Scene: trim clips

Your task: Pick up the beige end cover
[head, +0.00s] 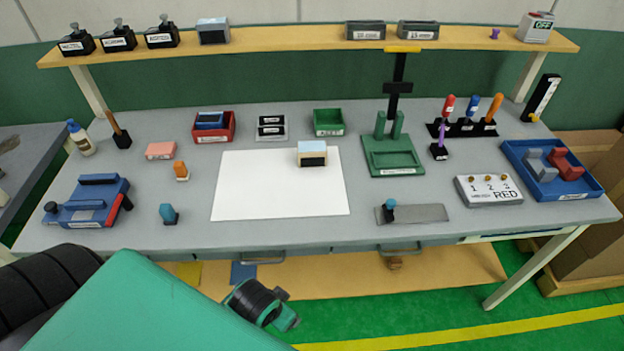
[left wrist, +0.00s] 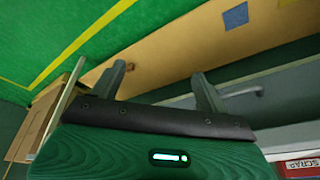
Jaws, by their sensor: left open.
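The block is not in the left wrist view. My right gripper is not in view.
The bench holds a red bin (head: 214,134), a green bin (head: 328,122), a green fixture (head: 392,155), a blue tool (head: 88,203) and a blue tray (head: 552,178). A shelf (head: 290,37) runs above the back. The white sheet's front half is clear.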

